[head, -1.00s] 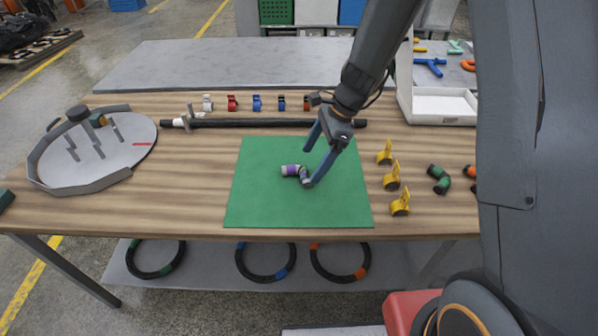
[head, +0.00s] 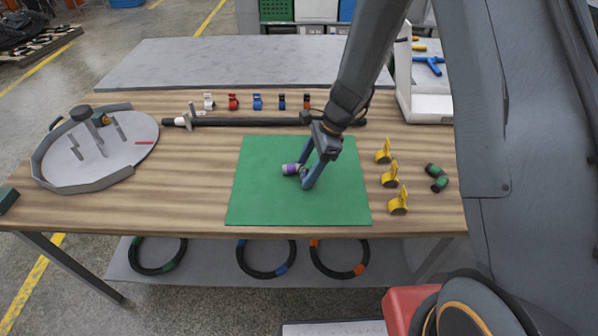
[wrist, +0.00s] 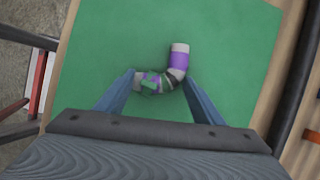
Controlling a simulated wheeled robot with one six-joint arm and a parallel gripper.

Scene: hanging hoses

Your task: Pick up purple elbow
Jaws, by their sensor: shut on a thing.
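The purple elbow (head: 291,169) is a short bent pipe piece with purple bands and pale and dark sections. It is over the green mat (head: 262,205), and I cannot tell if it still touches it. My gripper (head: 304,175) points down over the mat, shut on the elbow, with one blue finger on each side. In the wrist view the elbow (wrist: 178,60) shows its banded upper leg beyond the fingers, and its lower leg lies between the fingertips (wrist: 158,82). In the head view the fingers hide part of it.
Several yellow clamps (head: 389,179) stand right of the mat, with a green-banded black elbow (head: 437,176) farther right. A black bar (head: 240,121) and a row of small coloured clips (head: 257,102) lie behind. A round grey fixture (head: 95,150) with posts stands at left.

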